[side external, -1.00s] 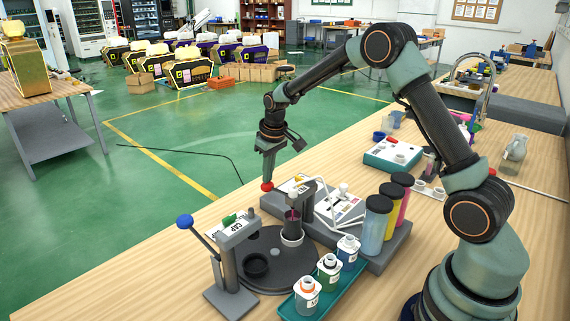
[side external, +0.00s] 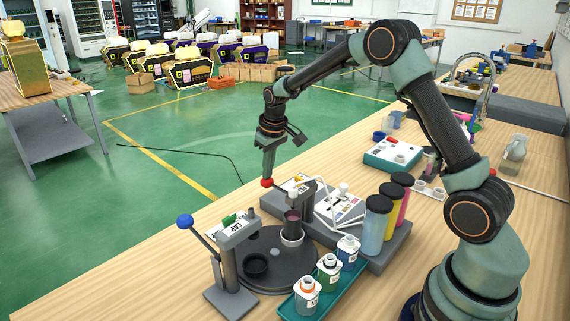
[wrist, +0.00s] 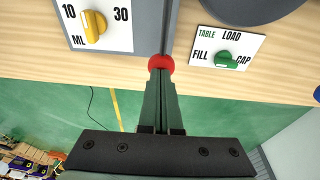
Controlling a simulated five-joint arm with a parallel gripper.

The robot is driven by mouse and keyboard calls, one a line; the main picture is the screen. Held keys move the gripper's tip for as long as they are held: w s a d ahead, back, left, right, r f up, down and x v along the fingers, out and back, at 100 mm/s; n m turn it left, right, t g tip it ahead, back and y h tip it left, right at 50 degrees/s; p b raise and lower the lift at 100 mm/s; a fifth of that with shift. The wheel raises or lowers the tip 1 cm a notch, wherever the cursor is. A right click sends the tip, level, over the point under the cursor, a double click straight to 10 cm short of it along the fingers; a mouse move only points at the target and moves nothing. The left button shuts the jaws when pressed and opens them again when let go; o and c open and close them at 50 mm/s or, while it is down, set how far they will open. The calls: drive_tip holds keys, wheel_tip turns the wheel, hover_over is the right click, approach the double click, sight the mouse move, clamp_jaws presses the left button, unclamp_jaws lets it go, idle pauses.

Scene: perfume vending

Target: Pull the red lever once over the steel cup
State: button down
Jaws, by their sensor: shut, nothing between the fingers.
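The red lever's ball knob (side external: 267,183) is at the left end of the grey dispenser. It also shows in the wrist view (wrist: 161,62), right at the fingertips. My gripper (side external: 267,176) is shut with nothing between its fingers. Its tips point down and appear to touch the knob from above; whether they press on it I cannot tell. In the wrist view the closed fingers (wrist: 161,76) end at the knob. The steel cup (side external: 292,232) stands on the dark round turntable (side external: 285,268) under the dispensing head, with dark reddish contents visible above its rim.
A blue-knobbed lever (side external: 184,221) stands at the CAP station, left of the turntable. A teal tray (side external: 322,290) with several labelled bottles is in front. Tall coloured cylinders (side external: 376,225) stand right of the dispenser. In the wrist view, a yellow dial (wrist: 93,25) and green dial (wrist: 227,59) flank the knob.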

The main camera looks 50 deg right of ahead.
drive_tip(key=shift+r, duration=3.3)
drive_tip(key=shift+r, duration=0.1)
drive_tip(key=s+a+r+t, duration=0.2)
drive_tip(key=s+a+r, duration=0.3)
drive_tip(key=s+r, duration=0.55)
drive_tip(key=s+a+f, duration=0.1)
drive_tip(key=s, duration=0.5)
drive_tip(key=s+a+f+t, duration=0.1)
drive_tip(key=s+a+f, duration=0.1)
drive_tip(key=s, duration=0.5)
